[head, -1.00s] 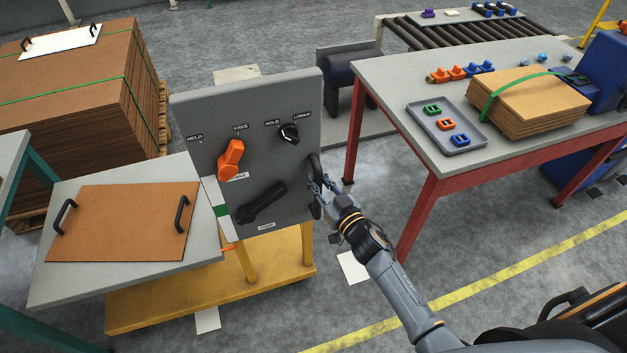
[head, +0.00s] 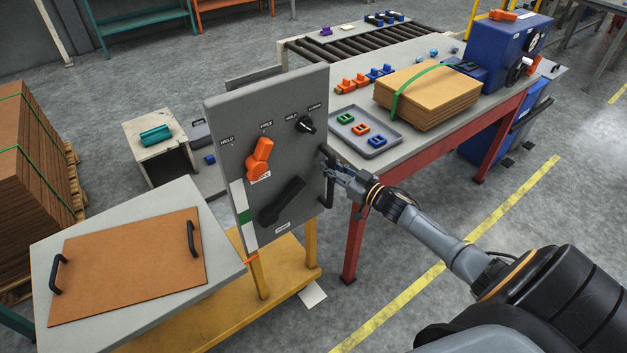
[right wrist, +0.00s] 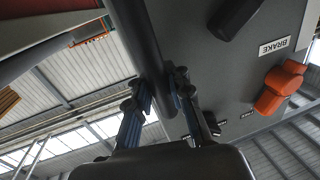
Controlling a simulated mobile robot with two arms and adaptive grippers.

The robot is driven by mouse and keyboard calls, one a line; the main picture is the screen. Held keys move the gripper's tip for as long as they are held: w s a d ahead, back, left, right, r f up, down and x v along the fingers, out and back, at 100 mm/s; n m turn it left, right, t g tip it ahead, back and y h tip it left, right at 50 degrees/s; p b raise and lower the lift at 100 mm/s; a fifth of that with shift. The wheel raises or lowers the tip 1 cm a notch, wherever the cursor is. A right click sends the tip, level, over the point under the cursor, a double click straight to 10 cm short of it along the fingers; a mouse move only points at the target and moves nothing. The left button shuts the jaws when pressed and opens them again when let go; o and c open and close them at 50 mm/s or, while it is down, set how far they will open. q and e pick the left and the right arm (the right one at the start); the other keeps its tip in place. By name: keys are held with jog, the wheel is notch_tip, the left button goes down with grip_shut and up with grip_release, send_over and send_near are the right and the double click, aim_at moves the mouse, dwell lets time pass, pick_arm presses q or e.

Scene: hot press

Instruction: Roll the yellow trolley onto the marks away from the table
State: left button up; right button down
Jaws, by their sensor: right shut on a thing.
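The yellow trolley (head: 285,266) carries an upright grey panel (head: 225,130) and a tilted grey top with a brown board (head: 130,262) on it. The panel's orange lever (head: 259,158) points up toward the FREE label. My right gripper (head: 336,174) is shut on the black handle (head: 329,196) at the panel's right edge. In the right wrist view its fingers close around the dark handle bar (right wrist: 138,45). A white floor mark (head: 312,294) shows by the trolley's right front corner. Other marks are hidden or out of view. My left gripper is not in view.
The red-legged table (head: 355,235) stands close behind and right of the panel, with a grey tray (head: 366,139) and strapped brown sheets (head: 427,97). A strapped stack (head: 22,185) stands left. A yellow floor line (head: 470,240) crosses clear floor at right.

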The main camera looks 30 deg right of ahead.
jog(key=shift+d+f+b, duration=0.2)
jog(key=shift+d+b, duration=0.05)
jog(key=shift+d, duration=0.7)
jog(key=shift+d+f+b, duration=0.15)
jog(key=shift+d+b, duration=0.1)
jog(key=shift+d, duration=0.65)
jog(key=c, duration=1.5)
grip_release()
jog(key=shift+s, duration=0.1)
jog(key=shift+c, duration=0.2)
jog(key=o, duration=0.3)
jog(key=shift+s+d+r, duration=0.1)
jog(key=shift+s+d, duration=0.05)
jog(key=shift+d, duration=0.05)
jog(key=v, duration=1.2)
jog(key=shift+r, duration=0.15)
